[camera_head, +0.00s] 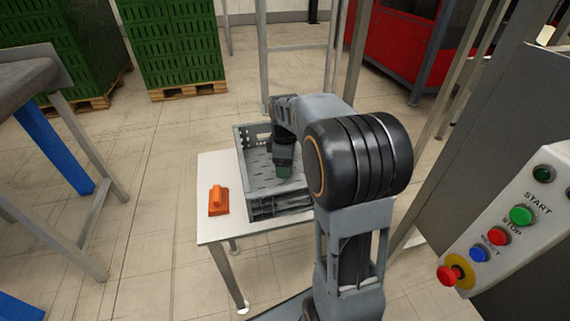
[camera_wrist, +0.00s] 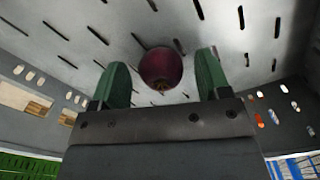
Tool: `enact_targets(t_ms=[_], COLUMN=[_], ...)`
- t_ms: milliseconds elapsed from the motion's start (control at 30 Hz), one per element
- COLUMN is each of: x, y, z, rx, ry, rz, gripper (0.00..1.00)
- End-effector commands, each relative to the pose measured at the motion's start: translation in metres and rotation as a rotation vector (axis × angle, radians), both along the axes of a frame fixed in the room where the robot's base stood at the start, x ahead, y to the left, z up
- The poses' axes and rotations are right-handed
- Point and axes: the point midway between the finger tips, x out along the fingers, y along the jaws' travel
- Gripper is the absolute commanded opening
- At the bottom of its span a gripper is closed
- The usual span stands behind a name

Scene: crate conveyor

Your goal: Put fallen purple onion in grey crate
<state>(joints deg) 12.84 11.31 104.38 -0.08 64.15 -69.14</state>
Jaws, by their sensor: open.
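The purple onion (camera_wrist: 161,68) shows in the wrist view as a dark reddish-purple round shape on the slotted floor of the grey crate. It lies between and just past the two green fingertips of my gripper (camera_wrist: 160,75), which are apart with a gap on either side of it. In the head view my gripper (camera_head: 284,172) reaches down inside the grey crate (camera_head: 262,209), which stands on a white table. The onion cannot be made out in the head view, where my gripper and arm cover part of the crate.
An orange object (camera_head: 218,202) lies on the white table (camera_head: 212,169) left of the crate. Green crates (camera_head: 175,45) stand on pallets at the back. A control panel with buttons (camera_head: 505,225) is at the right. A conveyor end (camera_head: 30,78) is at the left.

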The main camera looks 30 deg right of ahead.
Motion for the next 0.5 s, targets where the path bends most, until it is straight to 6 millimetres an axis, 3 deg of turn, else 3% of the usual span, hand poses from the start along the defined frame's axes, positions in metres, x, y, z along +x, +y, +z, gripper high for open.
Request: enact_targets(t_ms=[300, 500], x=[0.0, 0.0], y=[0.0, 0.0], z=[0.063, 0.095], rx=[-0.001, 0.0], ry=[-0.004, -0.002], rz=[0.0, 0.0], gripper=[0.7, 0.7])
